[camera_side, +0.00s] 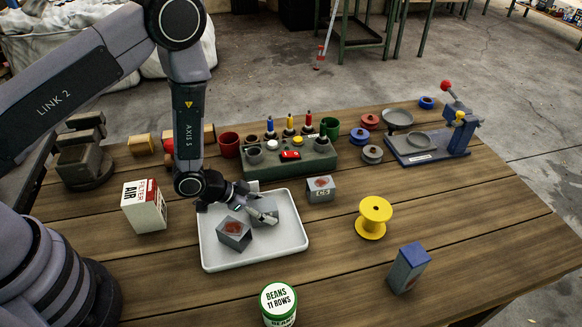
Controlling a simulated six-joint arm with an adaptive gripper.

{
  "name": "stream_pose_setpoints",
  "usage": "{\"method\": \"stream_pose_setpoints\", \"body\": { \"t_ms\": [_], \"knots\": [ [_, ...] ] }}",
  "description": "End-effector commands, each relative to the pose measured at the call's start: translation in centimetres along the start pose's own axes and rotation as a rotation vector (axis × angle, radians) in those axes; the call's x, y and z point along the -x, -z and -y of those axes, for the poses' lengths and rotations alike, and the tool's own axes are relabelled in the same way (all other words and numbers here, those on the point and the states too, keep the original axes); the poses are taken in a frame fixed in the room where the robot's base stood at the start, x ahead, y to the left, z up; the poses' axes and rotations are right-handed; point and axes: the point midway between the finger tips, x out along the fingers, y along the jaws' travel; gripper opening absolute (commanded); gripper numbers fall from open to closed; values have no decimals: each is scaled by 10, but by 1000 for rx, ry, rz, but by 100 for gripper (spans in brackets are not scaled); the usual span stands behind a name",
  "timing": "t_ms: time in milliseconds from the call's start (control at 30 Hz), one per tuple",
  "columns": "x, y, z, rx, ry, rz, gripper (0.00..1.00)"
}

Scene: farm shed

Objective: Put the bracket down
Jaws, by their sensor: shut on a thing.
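My gripper (256,207) is over the white tray (292,243), pointing down and to the right. It is shut on a grey blocky piece (268,205), which I take to be the bracket. The fingers hide part of this piece, so its full shape is unclear. I cannot tell whether it touches the tray floor. A grey cube (234,234) with a reddish patch on top sits in the tray, just left of and in front of the held piece.
A similar grey cube (320,188) stands right of the tray. A filter box (144,206) is to the left, a beans can (279,304) in front. A yellow spool (373,217) and a blue-topped block (408,268) stand right. A green tool block (289,158) is behind.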

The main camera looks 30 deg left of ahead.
Motion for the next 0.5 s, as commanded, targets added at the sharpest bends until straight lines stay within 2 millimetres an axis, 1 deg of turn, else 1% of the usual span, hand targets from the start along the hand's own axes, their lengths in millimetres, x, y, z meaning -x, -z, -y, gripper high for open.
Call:
{"method": "stream_pose_setpoints", "body": {
  "t_ms": [300, 333, 500],
  "knots": [
    [-2, -1, 0, 0, 0, -1, 5],
    [-2, -2, 0, 0, 0, -1, 47],
    [-2, -1, 0, 0, 1, -1, 70]
  ]
}}
